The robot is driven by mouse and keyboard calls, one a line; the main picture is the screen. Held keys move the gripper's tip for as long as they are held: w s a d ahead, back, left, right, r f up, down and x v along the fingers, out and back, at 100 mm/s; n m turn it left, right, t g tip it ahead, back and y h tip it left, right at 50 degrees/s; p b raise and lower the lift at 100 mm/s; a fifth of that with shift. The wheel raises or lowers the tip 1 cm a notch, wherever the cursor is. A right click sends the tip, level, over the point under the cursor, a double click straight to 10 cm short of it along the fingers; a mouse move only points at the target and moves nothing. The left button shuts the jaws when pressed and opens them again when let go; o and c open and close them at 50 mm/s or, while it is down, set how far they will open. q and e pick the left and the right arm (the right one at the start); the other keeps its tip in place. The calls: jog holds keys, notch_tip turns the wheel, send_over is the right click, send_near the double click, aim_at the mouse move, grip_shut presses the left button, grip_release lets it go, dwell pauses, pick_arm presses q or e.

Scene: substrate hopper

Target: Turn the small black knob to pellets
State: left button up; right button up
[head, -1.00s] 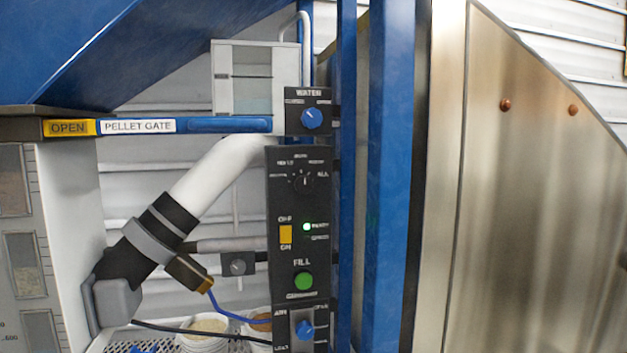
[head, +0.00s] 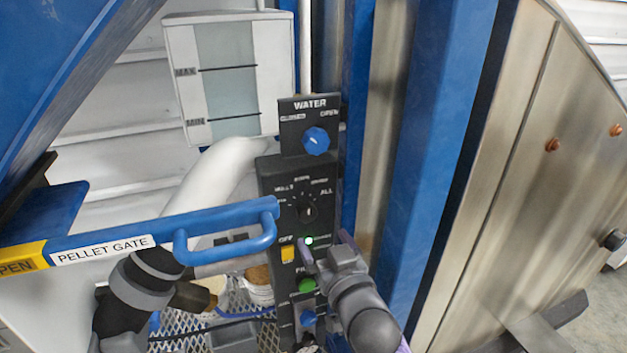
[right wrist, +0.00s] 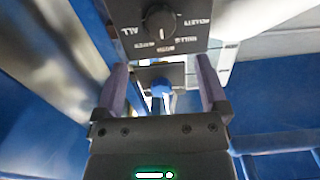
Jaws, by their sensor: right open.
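The small black knob (head: 307,212) sits on the upper part of the dark control panel (head: 268,180), with small labels arced over it. "ALL" is at its right; the others are hard to read. It also shows in the right wrist view (right wrist: 160,24), upside down, its white mark pointing at the middle of the label arc. A label that looks like "PELLETS" is at the far right there. My right gripper (head: 325,246) is open and empty in front of the panel, just below the knob and apart from it. Its two fingers (right wrist: 162,88) show in the wrist view.
The blue water knob (head: 316,141) is just above the panel. A yellow switch (head: 287,253) and green button (head: 306,286) are below the knob. The blue pellet gate handle (head: 225,240) reaches close to the panel's left edge. A blue post (head: 425,150) stands to the right.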

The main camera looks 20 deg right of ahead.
aim_at(309, 215)
pick_arm(q)
jog(key=shift+s+a+f+b, duration=0.25)
jog(key=shift+s+f+b, duration=0.2)
jog(key=shift+f+b, duration=0.1)
pick_arm(e)
jog(key=w, duration=0.9)
jog(key=shift+a+f, duration=0.15)
jog(key=shift+a, duration=0.1)
grip_shut()
